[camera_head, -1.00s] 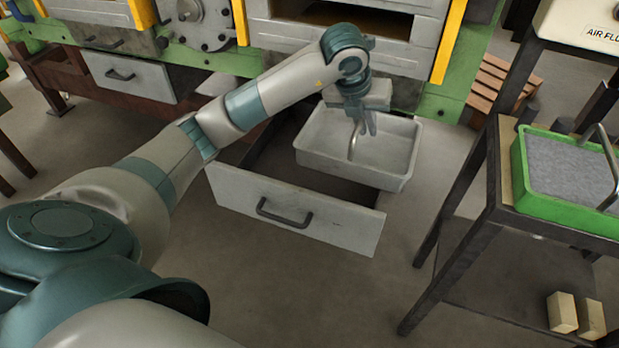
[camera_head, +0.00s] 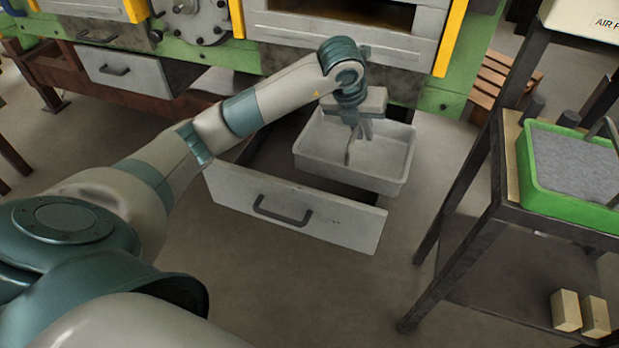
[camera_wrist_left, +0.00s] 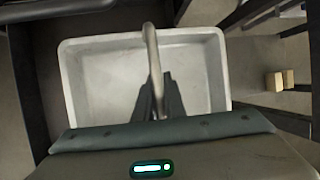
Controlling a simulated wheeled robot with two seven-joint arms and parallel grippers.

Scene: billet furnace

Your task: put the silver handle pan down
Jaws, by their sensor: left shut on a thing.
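The silver handle pan (camera_head: 385,160) is a pale grey, empty rectangular pan with a curved metal handle (camera_wrist_left: 153,55) across it. In the head view it is over the right part of an open drawer (camera_head: 290,212); I cannot tell whether it touches the drawer. My left gripper (camera_head: 358,134) points down into the pan and is shut on the handle. The wrist view shows the left fingers (camera_wrist_left: 158,105) around the handle, with the pan's inside (camera_wrist_left: 195,75) below. The near side of the pan is hidden by the gripper there. My right gripper is not in view.
The furnace front (camera_head: 340,45) stands behind the drawer. A dark metal table (camera_head: 470,225) at the right bears a green tray (camera_head: 570,210) of grey material. Two pale blocks (camera_head: 566,310) lie on its lower shelf. Floor in front of the drawer is clear.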

